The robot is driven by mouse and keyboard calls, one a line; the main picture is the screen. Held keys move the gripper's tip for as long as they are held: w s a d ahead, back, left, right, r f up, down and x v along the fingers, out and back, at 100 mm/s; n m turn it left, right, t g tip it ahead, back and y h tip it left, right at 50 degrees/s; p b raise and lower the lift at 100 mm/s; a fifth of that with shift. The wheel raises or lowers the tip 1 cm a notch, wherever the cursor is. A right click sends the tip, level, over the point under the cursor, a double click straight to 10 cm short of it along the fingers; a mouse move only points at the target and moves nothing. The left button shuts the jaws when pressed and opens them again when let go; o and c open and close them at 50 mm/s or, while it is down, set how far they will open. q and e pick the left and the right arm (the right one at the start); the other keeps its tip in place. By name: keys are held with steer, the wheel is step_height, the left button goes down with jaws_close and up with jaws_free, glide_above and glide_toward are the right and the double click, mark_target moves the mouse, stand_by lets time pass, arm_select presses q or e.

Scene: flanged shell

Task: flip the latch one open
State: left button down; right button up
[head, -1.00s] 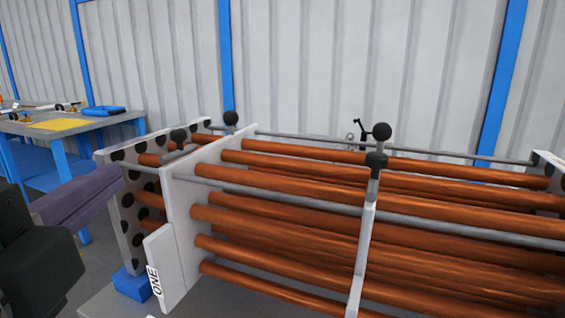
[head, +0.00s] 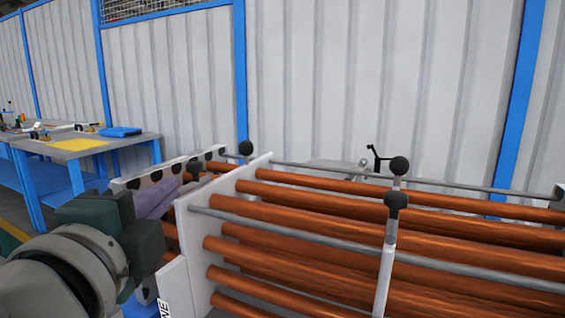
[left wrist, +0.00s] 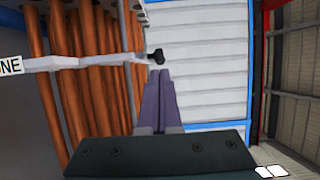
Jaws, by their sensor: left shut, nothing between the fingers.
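The flanged shell's white end plate (head: 195,225) stands at the left of a bundle of copper tubes in the head view. A tag partly reading "ONE" (head: 163,308) sits at its lower edge; it also shows in the left wrist view (left wrist: 10,65). A dark round knob (head: 195,168) shows near my gripper, at the plate's top left. My left gripper (head: 160,198) has purple fingers, shut and empty, beside the plate. In the left wrist view its fingertips (left wrist: 161,73) are just below a black knob (left wrist: 155,56); contact cannot be told. My right gripper is out of view.
Grey rods run along the copper tubes (head: 350,235). A blue-legged workbench (head: 110,146) is at the back left, before a corrugated wall (head: 330,80).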

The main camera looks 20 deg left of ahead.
mark_target(192, 169)
arm_select(q)
steer(key=shift+x, duration=3.2)
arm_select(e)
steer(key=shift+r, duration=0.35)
